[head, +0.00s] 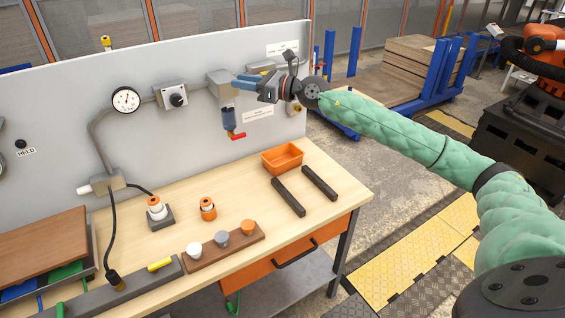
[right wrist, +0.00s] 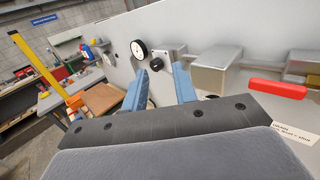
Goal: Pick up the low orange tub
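The low orange tub (head: 282,160) stands upright at the back right of the wooden workbench (head: 330,188), and its inside looks empty. My right gripper (head: 240,82) is high above and left of the tub in the head view, close to the grey panel. In the right wrist view its two blue fingers (right wrist: 159,82) stand apart with nothing between them. The tub does not show in the right wrist view. My left gripper is in neither view.
Two dark bars (head: 288,197) lie just in front of the tub. The grey panel (head: 60,110) carries a gauge (head: 126,100) and a red-handled valve (head: 237,136).

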